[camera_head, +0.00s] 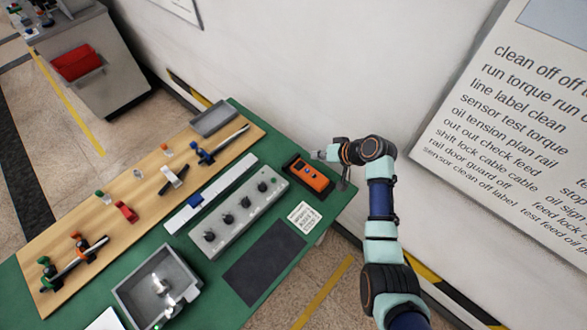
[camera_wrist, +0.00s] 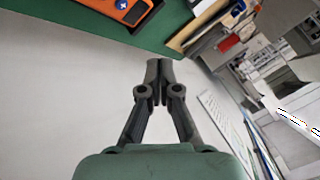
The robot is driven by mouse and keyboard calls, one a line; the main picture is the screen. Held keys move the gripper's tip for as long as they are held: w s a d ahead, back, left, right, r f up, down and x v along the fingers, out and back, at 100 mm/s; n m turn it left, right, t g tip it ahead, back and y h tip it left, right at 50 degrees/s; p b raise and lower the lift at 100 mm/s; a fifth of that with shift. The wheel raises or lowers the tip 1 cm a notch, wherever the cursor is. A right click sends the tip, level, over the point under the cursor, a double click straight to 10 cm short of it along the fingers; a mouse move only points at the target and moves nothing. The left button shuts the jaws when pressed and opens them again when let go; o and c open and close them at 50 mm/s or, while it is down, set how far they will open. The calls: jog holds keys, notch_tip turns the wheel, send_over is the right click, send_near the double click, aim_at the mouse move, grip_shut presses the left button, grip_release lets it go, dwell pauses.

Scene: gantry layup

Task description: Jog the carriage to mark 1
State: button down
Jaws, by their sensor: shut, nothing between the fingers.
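A long white rail (camera_head: 228,183) lies on the green table, with a small blue block (camera_head: 195,200) near its lower left end; this looks like the carriage. No mark on the rail is readable. An orange control box (camera_head: 311,177) with dark and blue buttons sits near the table's right corner. Part of it also shows at the top of the wrist view (camera_wrist: 112,12), with a blue button bearing a white cross. My gripper (camera_head: 319,155) is shut and empty, above and to the right of the orange box, near the wall. In the wrist view its fingertips (camera_wrist: 158,66) meet.
A small printed card (camera_head: 304,216), a dark mat (camera_head: 264,263), a grey bin (camera_head: 125,290) and a wooden board with clamps (camera_head: 95,212) share the table. The wall (camera_head: 300,70) is close behind.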

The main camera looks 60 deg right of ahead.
aim_at(316, 176)
notch_tip(316, 176, down, 8)
jog(key=b, duration=0.7)
jog(key=shift+s, duration=0.15)
jog(key=shift+f, duration=0.5)
jog(key=shift+b, duration=0.3)
dwell(0.5)
jog(key=shift+f, duration=0.35)
